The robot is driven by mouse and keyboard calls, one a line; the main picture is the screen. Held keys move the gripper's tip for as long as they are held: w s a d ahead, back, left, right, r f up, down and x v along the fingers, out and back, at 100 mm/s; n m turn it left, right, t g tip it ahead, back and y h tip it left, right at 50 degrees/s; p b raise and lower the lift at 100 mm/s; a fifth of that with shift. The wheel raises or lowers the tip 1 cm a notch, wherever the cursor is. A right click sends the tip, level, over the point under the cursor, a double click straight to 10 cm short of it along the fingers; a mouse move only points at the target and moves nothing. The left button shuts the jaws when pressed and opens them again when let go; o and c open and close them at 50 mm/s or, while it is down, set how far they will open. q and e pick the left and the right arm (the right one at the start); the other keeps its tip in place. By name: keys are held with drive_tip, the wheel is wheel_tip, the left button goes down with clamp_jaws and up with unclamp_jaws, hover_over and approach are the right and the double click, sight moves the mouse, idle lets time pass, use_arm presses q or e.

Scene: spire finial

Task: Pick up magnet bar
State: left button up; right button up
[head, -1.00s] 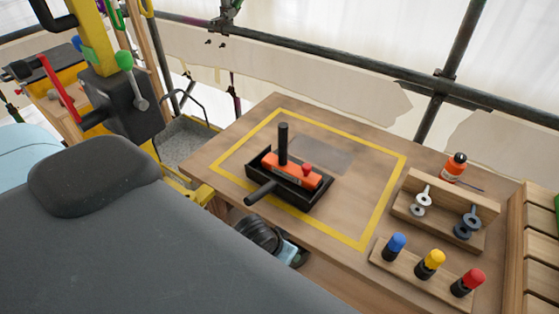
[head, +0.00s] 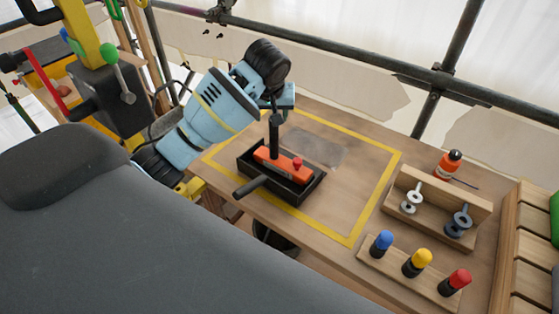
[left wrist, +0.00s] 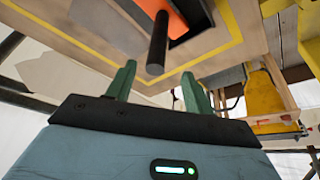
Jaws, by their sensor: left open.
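The magnet bar is an orange block (head: 280,163) with a red knob and an upright black post handle (head: 274,135). It lies in a black tray (head: 312,193) that has its own side handle, on the wooden table. My left gripper (head: 276,108) is at the top of the post and partly hides it. In the left wrist view, its two green fingers (left wrist: 159,74) are open, with the end of the dark post (left wrist: 158,45) between and just beyond their tips. I cannot tell whether they touch it. The orange block (left wrist: 168,14) shows behind. My right gripper is not in view.
A yellow taped outline (head: 375,200) surrounds the tray, with a grey patch (head: 318,150) behind it. On the right are a wooden rack with eyebolts (head: 460,222), an orange bottle (head: 449,164) and a strip with blue, yellow and red capped pegs (head: 416,262). Scaffold rails run behind the table.

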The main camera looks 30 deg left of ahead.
use_arm(q)
drive_tip(key=x, duration=0.8)
drive_tip(key=shift+w, duration=0.2)
drive_tip(key=shift+d+r, duration=0.1)
drive_tip(key=shift+d, duration=0.05)
clamp_jaws()
idle(0.4)
